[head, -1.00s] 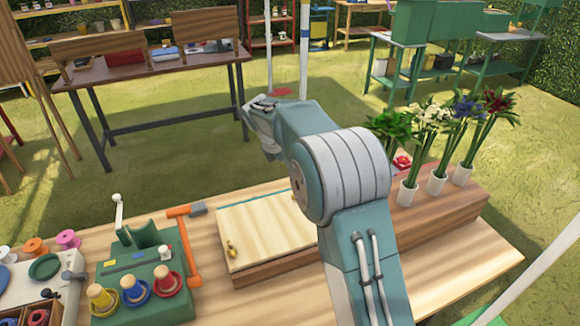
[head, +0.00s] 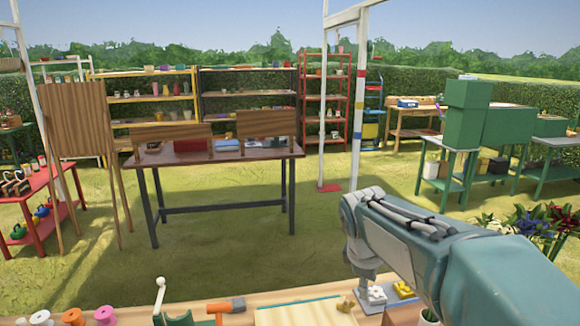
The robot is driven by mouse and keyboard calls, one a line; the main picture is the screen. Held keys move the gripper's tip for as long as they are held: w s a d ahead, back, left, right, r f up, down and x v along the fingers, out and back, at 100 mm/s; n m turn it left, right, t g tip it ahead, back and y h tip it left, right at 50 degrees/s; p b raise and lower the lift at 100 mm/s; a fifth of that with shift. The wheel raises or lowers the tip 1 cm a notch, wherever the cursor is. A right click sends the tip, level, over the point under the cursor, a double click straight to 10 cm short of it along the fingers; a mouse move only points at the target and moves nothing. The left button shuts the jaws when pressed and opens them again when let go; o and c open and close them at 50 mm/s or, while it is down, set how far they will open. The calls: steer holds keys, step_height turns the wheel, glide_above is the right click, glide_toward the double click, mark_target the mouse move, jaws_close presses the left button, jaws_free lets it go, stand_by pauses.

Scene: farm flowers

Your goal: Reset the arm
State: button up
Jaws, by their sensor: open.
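My arm (head: 430,235) comes in from the lower right in the head view. Its upper link slopes up to the left, and its front end (head: 360,225) bends downward above the workbench's far edge. I cannot make out gripper fingers. Two small white-and-yellow pieces show just below the arm end, one (head: 376,294) left of the other (head: 403,289); what they are is unclear. My arm hides part of the bench behind it.
The near workbench (head: 255,294) shows only along the bottom, with spools (head: 105,314), an orange-handled tool (head: 226,306) and a pale board (head: 298,313). Flowers (head: 535,225) stand at right, partly behind my arm. A brown table (head: 230,156) and shelves stand beyond; grass lies between.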

steer(key=s+f+m+t+y, duration=0.1)
steer(key=s+m+t+y, duration=0.1)
steer(key=s+m, duration=0.9)
steer(key=s+t, duration=0.1)
steer(key=s, duration=0.9)
steer(key=shift+f, duration=0.3)
steer(key=shift+o, duration=0.3)
steer(key=shift+d, duration=0.1)
stand_by(0.4)
